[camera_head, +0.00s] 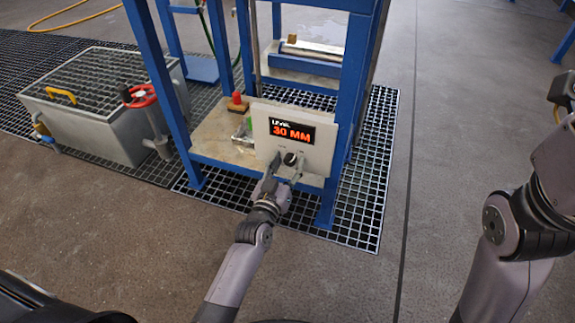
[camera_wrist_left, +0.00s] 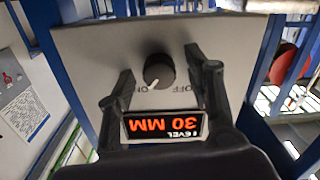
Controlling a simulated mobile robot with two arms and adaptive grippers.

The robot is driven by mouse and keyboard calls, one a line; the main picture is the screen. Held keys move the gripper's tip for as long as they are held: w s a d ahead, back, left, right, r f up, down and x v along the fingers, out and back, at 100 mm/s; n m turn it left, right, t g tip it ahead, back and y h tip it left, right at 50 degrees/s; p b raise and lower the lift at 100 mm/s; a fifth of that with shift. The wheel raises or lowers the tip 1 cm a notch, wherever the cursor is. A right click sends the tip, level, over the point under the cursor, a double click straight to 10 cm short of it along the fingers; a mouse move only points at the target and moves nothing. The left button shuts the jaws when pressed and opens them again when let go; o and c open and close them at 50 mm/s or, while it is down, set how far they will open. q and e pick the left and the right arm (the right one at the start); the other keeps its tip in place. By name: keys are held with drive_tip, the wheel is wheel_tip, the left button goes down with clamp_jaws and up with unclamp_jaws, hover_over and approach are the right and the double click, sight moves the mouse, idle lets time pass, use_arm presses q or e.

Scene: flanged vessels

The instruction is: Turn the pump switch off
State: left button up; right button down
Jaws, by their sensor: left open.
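The pump switch is a round black knob (camera_head: 290,158) on a pale control panel (camera_head: 262,118), below a red display reading LEVEL 30 MM (camera_head: 291,131). In the left wrist view, which is turned over, the knob (camera_wrist_left: 158,70) has a white pointer mark on the side of the ON label (camera_wrist_left: 143,90); the OFF label (camera_wrist_left: 181,90) is on the other side. My left gripper (camera_head: 286,168) is open in front of the panel. Its fingers (camera_wrist_left: 160,73) stand on both sides of the knob, with visible gaps. My right arm is at the right, its gripper out of view.
The panel sits on a blue frame (camera_head: 348,110) over a floor grating (camera_head: 365,190). A red bottle-like object (camera_head: 237,98) stands on the frame's shelf. A grey tank (camera_head: 105,130) and a red valve wheel (camera_head: 139,95) are at the left. The right floor is clear.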

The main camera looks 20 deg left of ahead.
use_arm(q)
drive_tip(key=shift+c, duration=0.3)
clamp_jaws()
